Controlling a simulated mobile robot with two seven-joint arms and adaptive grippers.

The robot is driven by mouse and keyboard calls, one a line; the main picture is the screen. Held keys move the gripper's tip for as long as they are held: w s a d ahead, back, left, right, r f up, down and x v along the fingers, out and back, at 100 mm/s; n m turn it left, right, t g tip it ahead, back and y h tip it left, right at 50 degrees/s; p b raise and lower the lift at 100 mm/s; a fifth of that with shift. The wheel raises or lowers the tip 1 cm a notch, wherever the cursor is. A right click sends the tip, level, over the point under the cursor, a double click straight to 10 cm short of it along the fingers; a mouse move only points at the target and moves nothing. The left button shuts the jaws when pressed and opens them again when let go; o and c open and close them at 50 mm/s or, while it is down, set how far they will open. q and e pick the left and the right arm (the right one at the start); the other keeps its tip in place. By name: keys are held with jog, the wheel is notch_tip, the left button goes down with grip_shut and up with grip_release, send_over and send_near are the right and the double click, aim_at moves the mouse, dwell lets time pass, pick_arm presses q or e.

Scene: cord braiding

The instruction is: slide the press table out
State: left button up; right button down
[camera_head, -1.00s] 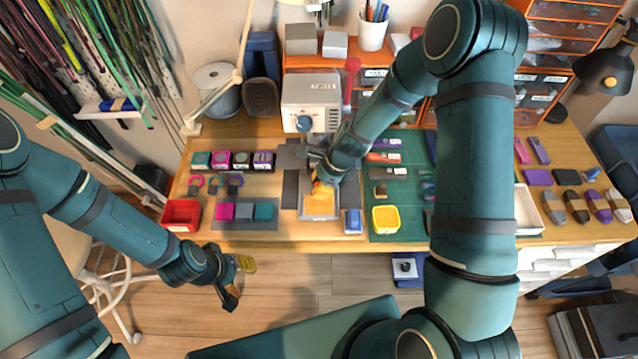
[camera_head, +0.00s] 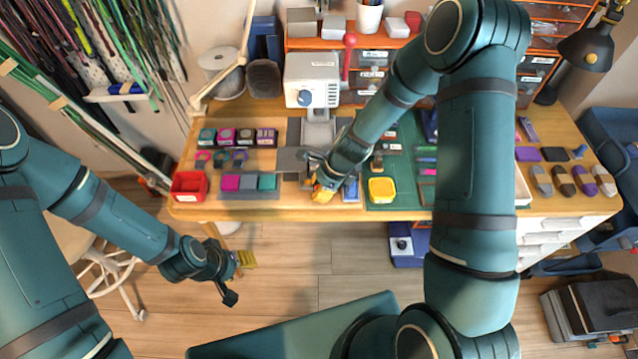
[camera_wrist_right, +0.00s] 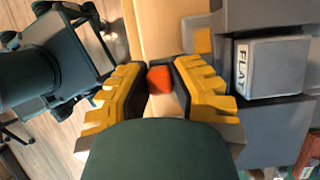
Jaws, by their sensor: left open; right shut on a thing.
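The press (camera_head: 312,80) is a light grey machine with a dark round knob and a red lever, at the back of the bench. Grey plates (camera_head: 290,160) lie below it. My right gripper (camera_head: 323,192) is low over the bench's front edge, in front of the press. In the right wrist view its yellow-padded fingers are shut around a small red-orange knob (camera_wrist_right: 160,80). Which part that knob belongs to is hidden. A tan pad (camera_wrist_right: 203,40) shows beside grey surfaces there. My left gripper (camera_head: 238,277) is open and empty, in front of the bench.
A red bin (camera_head: 189,186) and a tray of coloured blocks (camera_head: 250,193) stand left of my right gripper. A blue block (camera_head: 351,189) and a yellow tub (camera_head: 382,190) are to its right. The floor (camera_head: 290,265) before the bench is free.

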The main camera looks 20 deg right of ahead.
jog(key=shift+s+a+f, duration=0.1)
jog(key=shift+s, duration=0.25)
jog(key=c, duration=0.8)
grip_release()
jog(key=shift+w, duration=0.1)
jog(key=shift+d+r, duration=0.25)
jog(key=shift+r, duration=0.35)
jog(key=v, duration=1)
jog(key=shift+d+r, duration=0.15)
jog(key=shift+r, duration=0.2)
